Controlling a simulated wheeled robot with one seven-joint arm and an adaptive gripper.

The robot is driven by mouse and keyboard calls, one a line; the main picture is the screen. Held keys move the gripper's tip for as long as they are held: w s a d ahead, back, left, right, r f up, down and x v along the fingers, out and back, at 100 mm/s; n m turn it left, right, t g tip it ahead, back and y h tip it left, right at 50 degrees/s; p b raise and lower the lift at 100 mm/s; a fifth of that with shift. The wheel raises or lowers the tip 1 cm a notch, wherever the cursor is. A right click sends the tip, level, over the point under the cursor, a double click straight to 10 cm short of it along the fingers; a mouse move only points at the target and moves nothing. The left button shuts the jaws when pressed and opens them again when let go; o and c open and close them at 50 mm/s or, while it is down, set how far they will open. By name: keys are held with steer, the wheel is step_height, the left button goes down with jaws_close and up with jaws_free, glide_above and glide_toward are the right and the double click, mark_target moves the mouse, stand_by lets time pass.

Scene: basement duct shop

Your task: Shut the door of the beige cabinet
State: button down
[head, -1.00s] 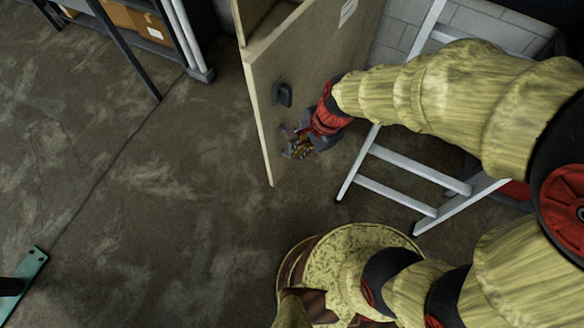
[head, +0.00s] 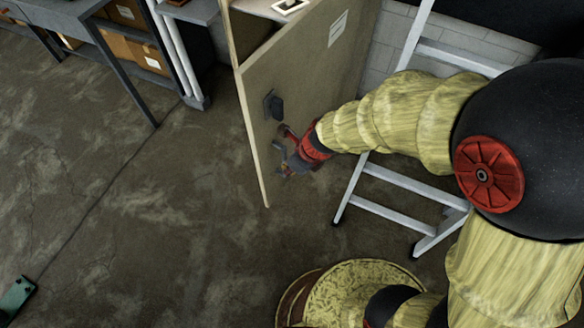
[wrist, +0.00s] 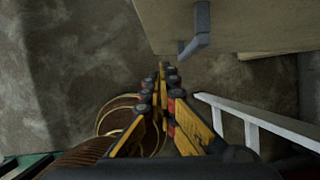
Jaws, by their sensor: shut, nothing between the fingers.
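The beige cabinet's door (head: 310,75) stands open in the head view, its free edge toward the lower left. A dark handle (head: 273,106) sits on the face turned to my arm. My gripper (head: 283,171) is shut and empty, on that handle side, just below the handle and near the door's lower free corner. In the wrist view my gripper's closed fingertips (wrist: 164,68) point toward the floor strip below the door (wrist: 245,22), with the handle (wrist: 198,35) above right of them. I cannot tell whether the fingers touch the door. The cabinet body is mostly hidden behind the door.
A grey ladder (head: 400,190) stands right of the door, close under my arm; it also shows in the wrist view (wrist: 255,122). A shelf with cardboard boxes (head: 135,48) is at upper left. A green object (head: 17,296) lies lower left. Floor left of the door is clear.

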steer(key=w+a+f+b, duration=0.1)
steer(key=w+a+f, duration=0.1)
steer(key=a+f, duration=0.1)
steer(key=shift+w+a+f+b, duration=0.3)
steer(key=shift+w+a+b, duration=0.1)
steer(key=shift+a, duration=0.45)
